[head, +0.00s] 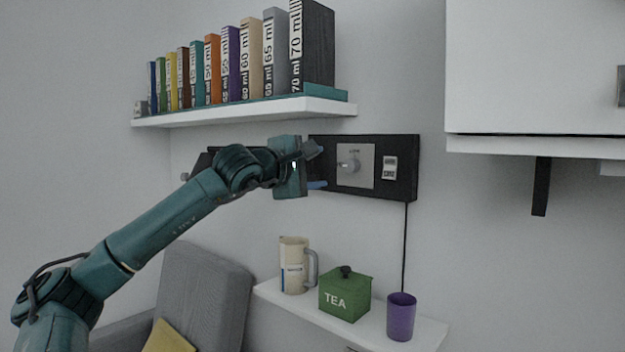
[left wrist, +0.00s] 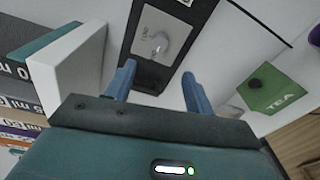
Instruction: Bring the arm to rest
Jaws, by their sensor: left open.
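My left arm (head: 165,222) reaches in from the left of the head view, raised in front of the wall. Its gripper (head: 318,167) is open and empty, with blue fingers pointing right toward a black wall panel (head: 405,170). The panel carries a light plate with a round knob (head: 349,165) and a small white switch (head: 389,168). In the left wrist view, the open fingers (left wrist: 158,88) stand apart on either side, with the knob (left wrist: 160,44) beyond them and nothing between them. I cannot tell the exact gap to the panel. My right gripper is not in view.
A shelf (head: 240,112) with several labelled books is above the gripper. A lower shelf (head: 365,331) holds a cream jug (head: 293,268), a green TEA box (head: 343,296) and a purple cup (head: 401,317). A white cabinet (head: 540,70) hangs at right. A grey chair (head: 205,295) stands below the arm.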

